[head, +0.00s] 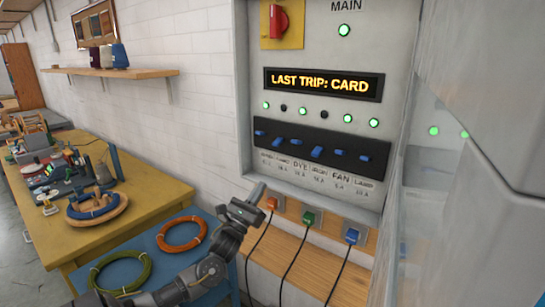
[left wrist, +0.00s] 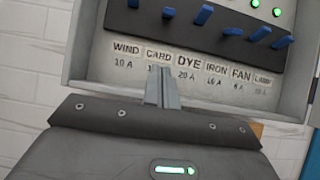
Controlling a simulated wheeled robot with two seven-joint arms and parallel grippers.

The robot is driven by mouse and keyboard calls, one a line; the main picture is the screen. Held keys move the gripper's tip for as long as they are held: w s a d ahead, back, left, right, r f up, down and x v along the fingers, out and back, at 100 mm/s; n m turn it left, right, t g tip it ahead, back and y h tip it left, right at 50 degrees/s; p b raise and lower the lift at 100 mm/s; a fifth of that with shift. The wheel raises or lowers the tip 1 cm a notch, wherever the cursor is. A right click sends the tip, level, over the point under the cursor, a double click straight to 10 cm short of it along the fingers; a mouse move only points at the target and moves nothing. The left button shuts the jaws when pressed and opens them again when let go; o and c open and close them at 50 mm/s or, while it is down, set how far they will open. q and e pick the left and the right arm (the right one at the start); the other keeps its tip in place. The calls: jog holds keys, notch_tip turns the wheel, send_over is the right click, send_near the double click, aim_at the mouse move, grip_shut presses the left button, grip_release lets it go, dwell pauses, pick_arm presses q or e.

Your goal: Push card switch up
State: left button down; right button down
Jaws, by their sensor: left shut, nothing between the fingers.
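The breaker panel (head: 345,50) has a dark strip with a row of blue levers. The card switch (head: 278,140) is the second lever from the left and sits lower than the wind lever (head: 260,132); the lamp above it is dark. It also shows in the left wrist view (left wrist: 168,13), above the CARD label (left wrist: 158,54). My left gripper (head: 257,193) is shut and empty, below the panel's lower left. In the left wrist view its fingertips (left wrist: 163,75) point up just below the CARD label, apart from the lever.
The display (head: 323,84) reads "LAST TRIP: CARD". The iron lever (head: 317,152) also sits low, under a dark lamp. Plugs with cables, including a green one (head: 308,217), stand below the panel. A yellow table (head: 90,235) is at left.

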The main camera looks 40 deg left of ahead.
aim_at(281, 153)
pick_arm(q)
jog(key=shift+r, duration=0.1)
jog(key=p+x, duration=0.3)
jog(key=x, duration=0.7)
jog(key=shift+r, duration=0.2)
jog(key=r+p, duration=0.1)
jog(key=s+r+p, duration=0.1)
jog(key=r, duration=0.1)
jog(key=shift+s+r+p, duration=0.15)
jog(key=shift+s+p, duration=0.1)
jog(key=shift+p, duration=0.1)
jog(key=shift+d, duration=0.15)
